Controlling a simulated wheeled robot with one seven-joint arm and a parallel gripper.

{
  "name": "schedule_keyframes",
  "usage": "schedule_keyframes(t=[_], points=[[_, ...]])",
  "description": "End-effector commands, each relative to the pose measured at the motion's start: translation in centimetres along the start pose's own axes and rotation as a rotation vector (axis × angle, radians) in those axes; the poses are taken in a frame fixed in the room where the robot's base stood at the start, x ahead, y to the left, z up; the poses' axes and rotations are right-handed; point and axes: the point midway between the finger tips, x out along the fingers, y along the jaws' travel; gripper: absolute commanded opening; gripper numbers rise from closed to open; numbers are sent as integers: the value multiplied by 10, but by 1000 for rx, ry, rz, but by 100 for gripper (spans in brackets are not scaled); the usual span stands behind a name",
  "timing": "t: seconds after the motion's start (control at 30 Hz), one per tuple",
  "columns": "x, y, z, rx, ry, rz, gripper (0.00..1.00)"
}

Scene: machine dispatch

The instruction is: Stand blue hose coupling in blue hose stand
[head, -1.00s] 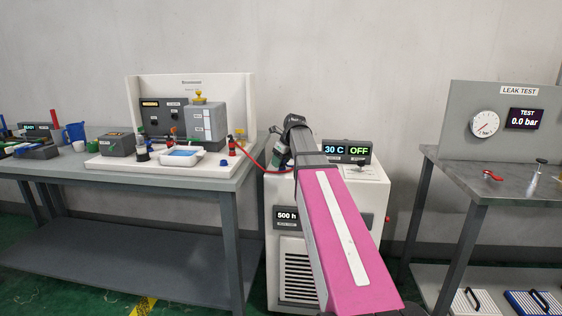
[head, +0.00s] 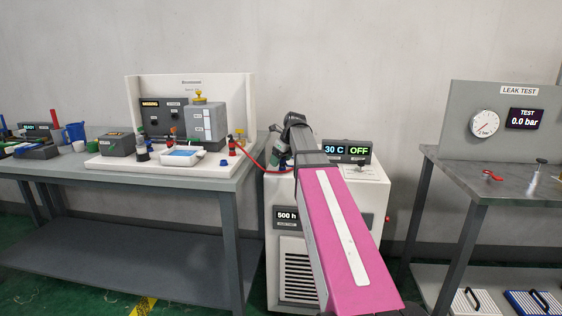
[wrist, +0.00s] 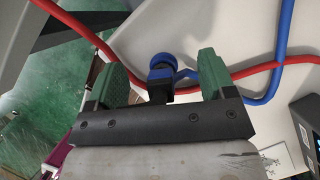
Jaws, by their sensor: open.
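The blue hose coupling (wrist: 163,68) shows in the wrist view as a blue round cap over a dark body. It sits between the two green fingers of my gripper (wrist: 158,82), with gaps on both sides. My gripper is open, and the lower part of the coupling is hidden behind the gripper body. A blue hose (wrist: 262,100) runs beside it. In the head view my gripper (head: 281,146) is above the left side of the white chiller (head: 296,252). A small blue round piece (head: 223,163) lies on the bench; I cannot tell whether it is the blue hose stand.
A red hose (wrist: 88,38) crosses behind the gripper in the wrist view. A red coupling (head: 232,147) stands on the white tray edge of the left bench (head: 215,181). The chiller display (head: 347,150) reads 30 C OFF. The leak test bench (head: 500,180) stands right.

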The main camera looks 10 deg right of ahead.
Motion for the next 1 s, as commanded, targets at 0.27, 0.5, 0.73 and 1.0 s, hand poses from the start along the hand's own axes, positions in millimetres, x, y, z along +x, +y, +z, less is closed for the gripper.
schedule_keyframes(t=[0.27,0.5,0.73,1.0], points=[[-12,0,5,0,0,0,76],[-21,0,9,0,0,0,76],[-30,0,13,0,0,0,76],[-41,0,17,0,0,0,76]])
